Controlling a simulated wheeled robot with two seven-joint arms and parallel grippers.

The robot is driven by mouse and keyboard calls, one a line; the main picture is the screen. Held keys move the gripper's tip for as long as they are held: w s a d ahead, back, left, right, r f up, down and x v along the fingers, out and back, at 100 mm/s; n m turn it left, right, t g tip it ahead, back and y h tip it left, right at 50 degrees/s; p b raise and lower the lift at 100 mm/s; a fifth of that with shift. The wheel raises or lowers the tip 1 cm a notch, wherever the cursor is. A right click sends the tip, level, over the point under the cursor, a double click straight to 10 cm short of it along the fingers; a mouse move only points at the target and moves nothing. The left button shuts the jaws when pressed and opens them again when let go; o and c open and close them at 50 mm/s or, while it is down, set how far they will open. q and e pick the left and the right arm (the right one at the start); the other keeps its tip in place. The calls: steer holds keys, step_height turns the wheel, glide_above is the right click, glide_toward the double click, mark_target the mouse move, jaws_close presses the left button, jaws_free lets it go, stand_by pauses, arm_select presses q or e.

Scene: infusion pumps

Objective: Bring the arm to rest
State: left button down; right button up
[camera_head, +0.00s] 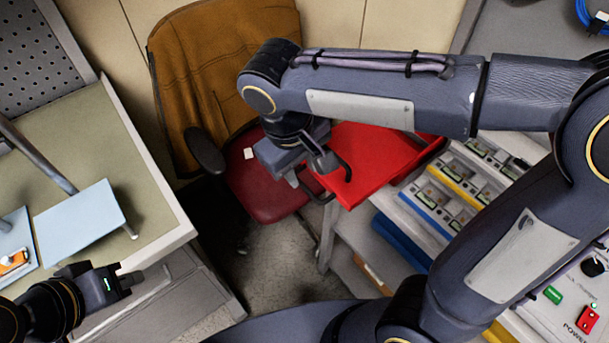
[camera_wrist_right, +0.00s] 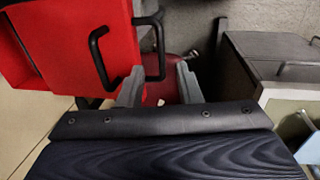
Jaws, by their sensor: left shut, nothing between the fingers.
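My right arm reaches in from the right in the head view and bends down to my right gripper (camera_head: 318,172), beside the red tray (camera_head: 365,150). In the right wrist view the two grey fingers of this gripper (camera_wrist_right: 160,88) stand apart with nothing held between them. A black handle (camera_wrist_right: 155,48) of the red tray (camera_wrist_right: 55,45) shows close to the left finger; I cannot tell whether they touch. My left gripper (camera_head: 128,283) is at the lower left of the head view, shut and empty, in front of the left bench.
A chair with a red seat (camera_head: 262,185) and brown jacket (camera_head: 215,65) stands behind my right gripper. The left bench (camera_head: 95,140) carries light blue plates (camera_head: 85,220). The right bench holds compartments of parts (camera_head: 450,190) and a power panel (camera_head: 570,310). Bare floor (camera_head: 285,265) lies between.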

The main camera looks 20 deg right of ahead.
steer(key=r, duration=0.2)
steer(key=shift+s+a+r, duration=0.1)
steer(key=shift+a+r, duration=0.15)
steer(key=shift+r, duration=0.05)
steer(key=s+d+f+m+t+y, duration=0.4)
steer(key=s+d+f+m+y, duration=0.1)
steer(key=s+d, duration=0.5)
steer(key=shift+s+d+f+m+t+y, duration=0.3)
steer(key=shift+s+d+f+m+t, duration=0.15)
steer(key=shift+m, duration=0.25)
steer(key=shift+d, duration=0.1)
stand_by(0.9)
